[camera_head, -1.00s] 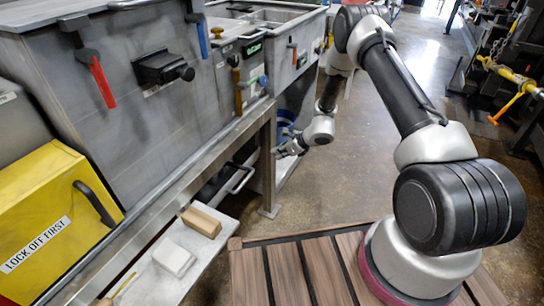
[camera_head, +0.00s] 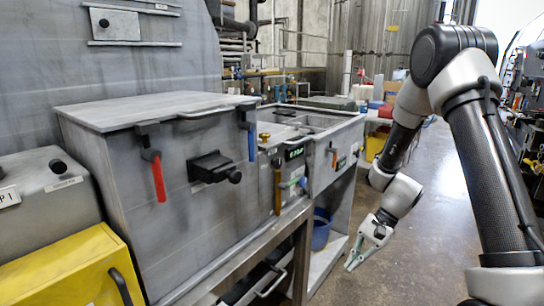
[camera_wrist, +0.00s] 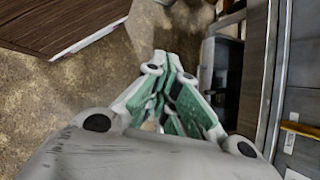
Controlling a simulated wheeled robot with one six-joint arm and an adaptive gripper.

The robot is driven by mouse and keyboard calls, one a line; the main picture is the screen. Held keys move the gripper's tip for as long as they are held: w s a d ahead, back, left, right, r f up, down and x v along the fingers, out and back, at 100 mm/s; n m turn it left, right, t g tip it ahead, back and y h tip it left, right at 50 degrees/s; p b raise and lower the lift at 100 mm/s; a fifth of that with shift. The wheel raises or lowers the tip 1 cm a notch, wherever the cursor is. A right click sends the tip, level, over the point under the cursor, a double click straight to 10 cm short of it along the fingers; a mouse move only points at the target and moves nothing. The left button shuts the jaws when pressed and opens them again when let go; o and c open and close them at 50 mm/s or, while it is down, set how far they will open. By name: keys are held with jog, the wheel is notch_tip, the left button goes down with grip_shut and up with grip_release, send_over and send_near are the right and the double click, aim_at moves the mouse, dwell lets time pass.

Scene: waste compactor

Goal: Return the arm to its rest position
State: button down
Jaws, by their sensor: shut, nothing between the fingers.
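My gripper (camera_head: 354,262) hangs low over the floor at the end of my arm, in the right half of the head view. It points down and to the left, beside the open frame under the compactor bench. In the wrist view its green-padded fingers (camera_wrist: 170,62) are together, with nothing held between them. My arm reaches from the right edge of the head view, bends high up and comes down to the wrist. The fingers touch nothing that I can see.
The grey compactor (camera_head: 130,150) with a red handle (camera_head: 157,178) and blue handle (camera_head: 251,143) stands at left. A yellow box (camera_head: 70,272) is at lower left. A blue bucket (camera_head: 321,230) sits under the bench near my gripper. The floor (camera_head: 445,185) around my arm is open.

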jog(key=s+d+r+n+t+h, duration=0.2)
jog(key=s+r, duration=0.4)
jog(key=r, duration=0.3)
jog(key=s+d+r+n+t+h, duration=0.2)
jog(key=s+d+r+n, duration=0.2)
jog(key=r, duration=0.6)
jog(key=s+d+r+n+t+h, duration=0.2)
jog(key=s+d+r+n, duration=0.1)
jog(key=s+d+r, duration=0.4)
jog(key=shift+s+r+t+h, duration=0.3)
jog(key=shift+s+r, duration=0.65)
jog(key=shift+r, duration=0.5)
